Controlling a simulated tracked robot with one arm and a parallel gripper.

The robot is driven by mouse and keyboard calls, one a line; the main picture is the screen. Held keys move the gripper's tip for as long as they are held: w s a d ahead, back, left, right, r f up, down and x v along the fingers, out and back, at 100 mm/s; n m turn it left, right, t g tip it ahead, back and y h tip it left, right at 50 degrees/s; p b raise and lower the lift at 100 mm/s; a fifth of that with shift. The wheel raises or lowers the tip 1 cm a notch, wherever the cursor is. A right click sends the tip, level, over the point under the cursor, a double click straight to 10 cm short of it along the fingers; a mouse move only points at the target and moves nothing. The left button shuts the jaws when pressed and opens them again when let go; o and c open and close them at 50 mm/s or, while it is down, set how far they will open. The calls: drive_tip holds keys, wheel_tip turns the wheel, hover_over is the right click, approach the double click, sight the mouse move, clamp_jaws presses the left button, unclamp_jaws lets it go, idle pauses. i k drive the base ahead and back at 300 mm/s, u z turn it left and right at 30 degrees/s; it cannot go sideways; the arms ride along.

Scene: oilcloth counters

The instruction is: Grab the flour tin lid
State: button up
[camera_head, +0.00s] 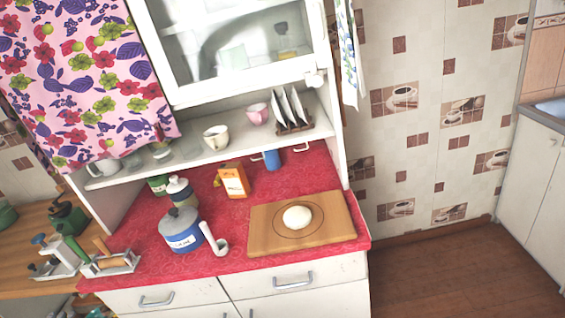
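A blue tin (182,240) with a pale label stands on the red oilcloth counter, left of the wooden board. Its label is too small to read for certain. A grey lid (178,221) with a small knob sits on top of the tin. A white ladle-like utensil (214,240) is at the tin's right side; I cannot tell whether it touches the tin. My gripper is not in view.
A wooden board (337,222) with a round of dough (297,217) lies on the right. Behind stand an orange box (233,181), bottles (180,190) and a blue cylinder (272,160). A shelf (190,157) with cups hangs above. Red counter shows in front of the tin.

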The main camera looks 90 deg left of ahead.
sight(178, 220)
drive_tip(key=u, duration=2.9)
drive_tip(key=k, duration=0.9)
drive_tip(key=i, duration=0.9)
drive_tip(key=z, duration=0.05)
